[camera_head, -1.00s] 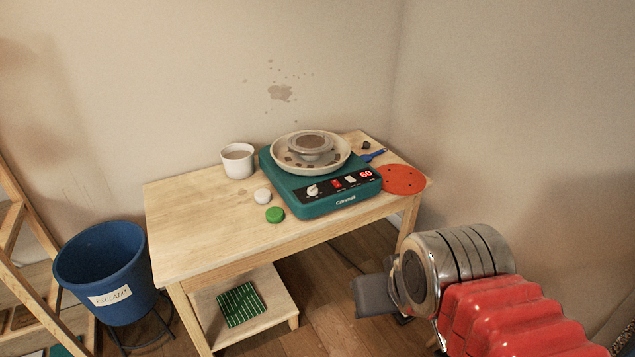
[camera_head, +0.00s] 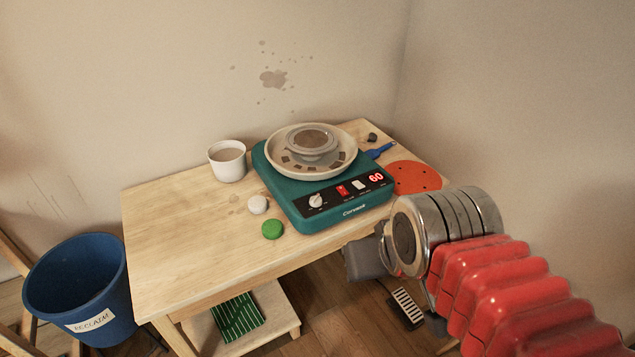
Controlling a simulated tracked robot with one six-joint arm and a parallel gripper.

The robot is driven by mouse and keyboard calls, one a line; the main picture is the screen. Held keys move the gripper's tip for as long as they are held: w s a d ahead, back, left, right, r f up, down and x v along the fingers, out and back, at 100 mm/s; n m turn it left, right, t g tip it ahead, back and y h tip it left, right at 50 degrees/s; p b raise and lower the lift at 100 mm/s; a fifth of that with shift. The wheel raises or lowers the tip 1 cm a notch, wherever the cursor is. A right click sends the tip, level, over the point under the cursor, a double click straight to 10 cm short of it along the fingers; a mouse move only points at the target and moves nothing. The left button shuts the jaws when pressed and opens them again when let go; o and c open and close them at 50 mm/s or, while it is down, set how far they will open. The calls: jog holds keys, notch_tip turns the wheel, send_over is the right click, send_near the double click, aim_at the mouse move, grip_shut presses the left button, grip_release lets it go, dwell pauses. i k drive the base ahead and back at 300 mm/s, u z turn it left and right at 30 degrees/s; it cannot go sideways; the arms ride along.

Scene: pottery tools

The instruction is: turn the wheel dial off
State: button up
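The teal pottery wheel (camera_head: 290,196) sits on the wooden table, with a splash pan (camera_head: 345,163) and a round wheel head (camera_head: 313,141) on top. Its front panel carries a white dial (camera_head: 317,201) at the left, a red switch (camera_head: 342,190), a white switch (camera_head: 359,184) and a red display (camera_head: 376,178) reading 60. My gripper (camera_head: 362,264) is a grey shape low in front of the table, right of and below the panel, apart from the dial. My own wrist largely hides it, so I cannot tell whether its fingers are open.
A white cup (camera_head: 227,162), a white lump (camera_head: 258,205) and a green round piece (camera_head: 272,230) stand left of the wheel. An orange disc (camera_head: 416,177) and a blue tool (camera_head: 381,150) lie right. A blue bucket (camera_head: 78,290) and a foot pedal (camera_head: 407,308) are on the floor.

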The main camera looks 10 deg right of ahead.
aim_at(315, 201)
jog(key=u, duration=0.05)
jog(key=i, duration=0.85)
